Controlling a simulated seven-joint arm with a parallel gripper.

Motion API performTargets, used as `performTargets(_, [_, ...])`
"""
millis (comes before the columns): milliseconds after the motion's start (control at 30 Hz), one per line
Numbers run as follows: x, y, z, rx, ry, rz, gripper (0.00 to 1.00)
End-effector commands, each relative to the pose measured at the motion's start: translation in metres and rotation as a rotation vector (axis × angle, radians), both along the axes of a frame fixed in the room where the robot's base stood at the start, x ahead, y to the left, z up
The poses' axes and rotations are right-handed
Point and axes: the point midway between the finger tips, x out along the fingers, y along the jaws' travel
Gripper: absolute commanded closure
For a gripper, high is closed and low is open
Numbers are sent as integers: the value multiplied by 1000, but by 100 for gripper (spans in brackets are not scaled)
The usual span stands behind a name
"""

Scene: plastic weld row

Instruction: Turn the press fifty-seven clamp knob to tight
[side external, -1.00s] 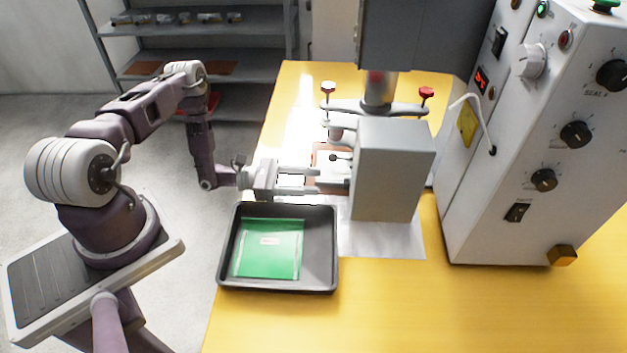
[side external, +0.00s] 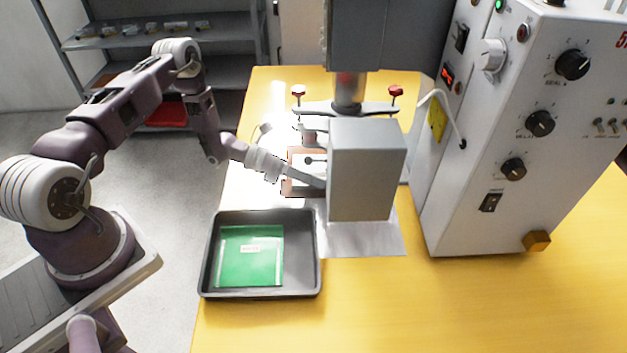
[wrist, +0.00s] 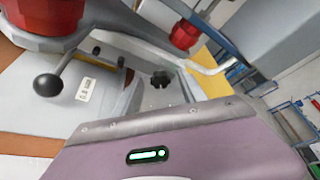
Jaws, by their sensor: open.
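The press stands on the yellow table, with a grey block-shaped body (side external: 367,170) in front of its column. A black star-shaped knob (wrist: 160,79) shows in the wrist view, set in a pale recess; it looks like the clamp knob, but I cannot read its setting. In the side view it is hidden. A black ball lever (side external: 309,160) sits left of the press body and shows large in the wrist view (wrist: 47,85). My gripper (side external: 318,184) is open, fingers seen nearly edge-on and pointing at the body's left side. Contact with the knob cannot be told.
Two red-topped knobs (side external: 298,91) (side external: 396,91) stand on the press crossbar. A black tray (side external: 311,282) holding a green sheet (side external: 250,257) lies in front of the press. A control cabinet (side external: 470,200) with dials stands at right. The table front right is clear.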

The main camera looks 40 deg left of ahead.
Motion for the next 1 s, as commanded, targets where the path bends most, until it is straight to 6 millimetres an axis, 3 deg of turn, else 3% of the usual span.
performTargets(167, [0,0,0,0,0,0,51])
performTargets(433, [0,0,0,0,0,0,100])
performTargets(633, [0,0,1,32,-34,3,100])
performTargets(1000, [-4,-4,3,307,-307,0,100])
